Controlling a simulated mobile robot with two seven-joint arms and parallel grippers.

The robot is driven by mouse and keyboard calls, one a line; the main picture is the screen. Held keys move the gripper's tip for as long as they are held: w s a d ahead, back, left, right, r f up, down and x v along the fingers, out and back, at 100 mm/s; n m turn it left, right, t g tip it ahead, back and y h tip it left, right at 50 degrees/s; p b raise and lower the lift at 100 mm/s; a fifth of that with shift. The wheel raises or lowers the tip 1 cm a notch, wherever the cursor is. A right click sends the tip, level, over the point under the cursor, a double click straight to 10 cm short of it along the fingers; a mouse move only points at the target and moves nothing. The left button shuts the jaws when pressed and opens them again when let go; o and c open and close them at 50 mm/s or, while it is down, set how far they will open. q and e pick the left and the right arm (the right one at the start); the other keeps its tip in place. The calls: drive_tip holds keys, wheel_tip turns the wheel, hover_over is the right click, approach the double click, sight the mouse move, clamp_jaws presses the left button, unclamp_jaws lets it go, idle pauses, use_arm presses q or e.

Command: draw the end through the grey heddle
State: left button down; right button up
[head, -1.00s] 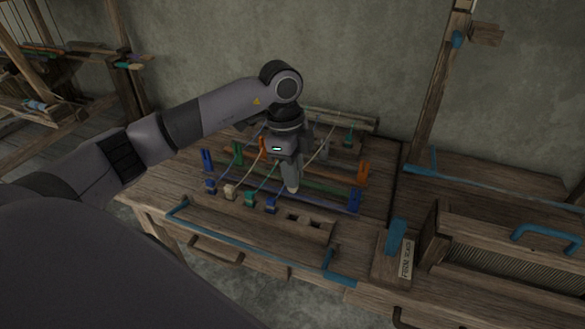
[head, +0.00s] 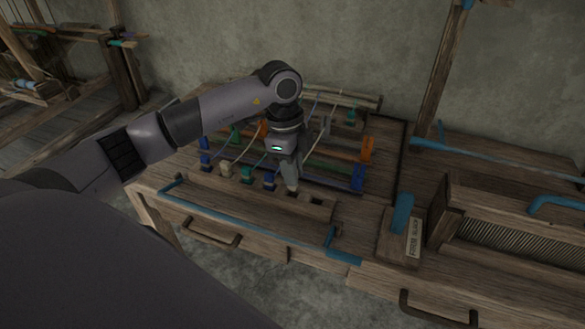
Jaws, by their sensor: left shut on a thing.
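My left gripper (head: 291,185) points down over the near wooden rail (head: 225,194), at the first of its two bare dark slots. It is shut on the end; its fingers hide most of what they hold, and only a pale bit shows at the tips. Behind it stand low coloured bars, including a green one (head: 322,170) and a blue one with a blue end post (head: 358,178). A pale upright piece (head: 326,126) behind my wrist may be the grey heddle; I cannot tell for sure. My right gripper is out of view.
Blue, cream (head: 226,167), teal (head: 247,174) and blue (head: 269,179) blocks sit along the rail, with cords running back. The second slot (head: 316,201) is empty. An orange post (head: 367,148) stands right. A labelled wooden block (head: 398,243) and slatted frame (head: 515,240) lie farther right.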

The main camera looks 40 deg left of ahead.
sight(294, 190)
use_arm(q)
drive_tip(key=shift+f+b, duration=0.75)
drive_tip(key=shift+f, duration=1)
drive_tip(key=c, duration=1)
unclamp_jaws()
drive_tip(key=r, duration=0.6)
drive_tip(key=shift+a+r, duration=0.25)
drive_tip(key=shift+a, duration=0.1)
drive_tip(key=shift+s+r, duration=0.1)
drive_tip(key=shift+r, duration=0.25)
